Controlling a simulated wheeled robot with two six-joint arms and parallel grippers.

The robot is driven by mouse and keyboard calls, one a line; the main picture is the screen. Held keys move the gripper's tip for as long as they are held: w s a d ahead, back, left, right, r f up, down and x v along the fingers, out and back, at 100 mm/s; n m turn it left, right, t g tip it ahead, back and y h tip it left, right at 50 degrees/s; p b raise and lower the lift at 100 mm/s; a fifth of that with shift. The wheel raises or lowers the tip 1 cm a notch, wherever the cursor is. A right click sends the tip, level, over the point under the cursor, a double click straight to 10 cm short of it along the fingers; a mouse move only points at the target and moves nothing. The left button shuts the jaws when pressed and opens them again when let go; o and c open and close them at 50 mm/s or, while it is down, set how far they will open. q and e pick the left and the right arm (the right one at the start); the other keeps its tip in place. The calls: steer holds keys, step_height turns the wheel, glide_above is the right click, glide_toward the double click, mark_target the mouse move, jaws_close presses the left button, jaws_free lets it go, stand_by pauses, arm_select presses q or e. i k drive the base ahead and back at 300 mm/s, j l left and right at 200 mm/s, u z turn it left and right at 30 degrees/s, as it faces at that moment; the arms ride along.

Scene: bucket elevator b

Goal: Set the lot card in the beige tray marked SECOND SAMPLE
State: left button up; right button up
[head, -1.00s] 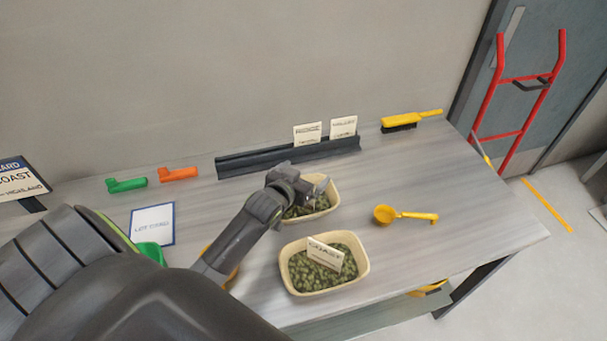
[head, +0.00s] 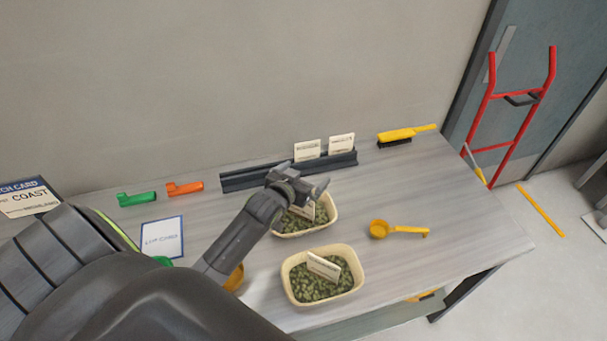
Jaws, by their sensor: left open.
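Two beige trays of green pellets stand on the bench, a rear one (head: 333,216) and a front one (head: 287,284). I cannot read a SECOND SAMPLE mark on either. A small pale card (head: 308,212) stands in the rear tray, partly hidden by my left gripper (head: 322,186). That gripper is open just above the card; I cannot tell whether they touch. Another pale card (head: 323,266) leans in the pellets of the front tray. A blue-edged white sheet reading LOT CARD (head: 162,238) lies flat at the left. My right gripper is not in view.
A dark rack (head: 240,181) at the wall holds two pale cards. A yellow scoop (head: 380,229) lies right of the trays, a yellow brush (head: 400,136) behind. The bench's right end is mostly clear.

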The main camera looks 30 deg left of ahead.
mark_target(301, 219)
steer(key=k+l, duration=1.15)
steer(key=k, duration=0.15)
